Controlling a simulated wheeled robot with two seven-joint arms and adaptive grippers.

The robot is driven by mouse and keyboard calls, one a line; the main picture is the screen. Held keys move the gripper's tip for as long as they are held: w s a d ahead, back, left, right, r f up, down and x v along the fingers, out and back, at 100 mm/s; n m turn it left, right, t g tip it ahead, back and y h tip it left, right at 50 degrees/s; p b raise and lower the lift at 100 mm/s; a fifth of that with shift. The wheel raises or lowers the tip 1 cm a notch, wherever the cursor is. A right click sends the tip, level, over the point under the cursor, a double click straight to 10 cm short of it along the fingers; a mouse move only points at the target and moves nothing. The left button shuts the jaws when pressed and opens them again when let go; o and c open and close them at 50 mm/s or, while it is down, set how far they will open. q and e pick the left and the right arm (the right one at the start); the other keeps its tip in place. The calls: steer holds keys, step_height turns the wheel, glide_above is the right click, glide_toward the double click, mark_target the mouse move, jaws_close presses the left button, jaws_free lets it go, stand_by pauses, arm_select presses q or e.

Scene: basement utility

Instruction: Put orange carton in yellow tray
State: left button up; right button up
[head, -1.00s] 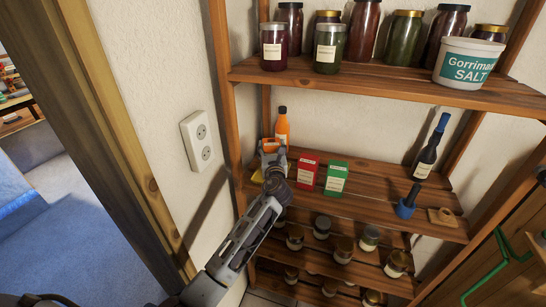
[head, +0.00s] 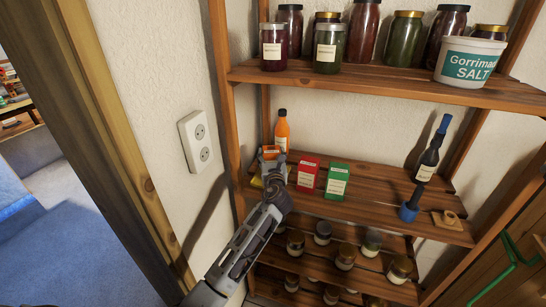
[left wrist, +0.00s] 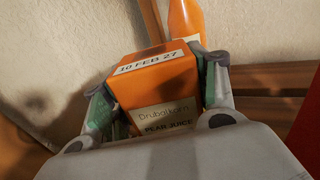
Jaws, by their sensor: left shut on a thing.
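My left gripper (head: 272,168) is shut on the orange carton (head: 271,150) at the left end of the middle shelf. In the left wrist view the carton (left wrist: 158,80) sits between both fingers, with its date label and "Pear Juice" label showing. The yellow tray (head: 257,181) shows only as a small piece left of the gripper; the rest is hidden behind gripper and arm. The carton appears above or at the tray, but I cannot tell whether it touches it. My right gripper is not in view.
An orange bottle (head: 282,132) stands just behind the carton. A red carton (head: 307,174) and a green carton (head: 337,181) stand to the right of the gripper. A dark bottle (head: 427,166) is farther right. The shelf's left post (head: 229,130) is close by.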

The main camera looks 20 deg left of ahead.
arm_select(q)
steer(key=o, duration=1.1)
steer(key=shift+f, duration=0.1)
steer(key=shift+o, duration=1.4)
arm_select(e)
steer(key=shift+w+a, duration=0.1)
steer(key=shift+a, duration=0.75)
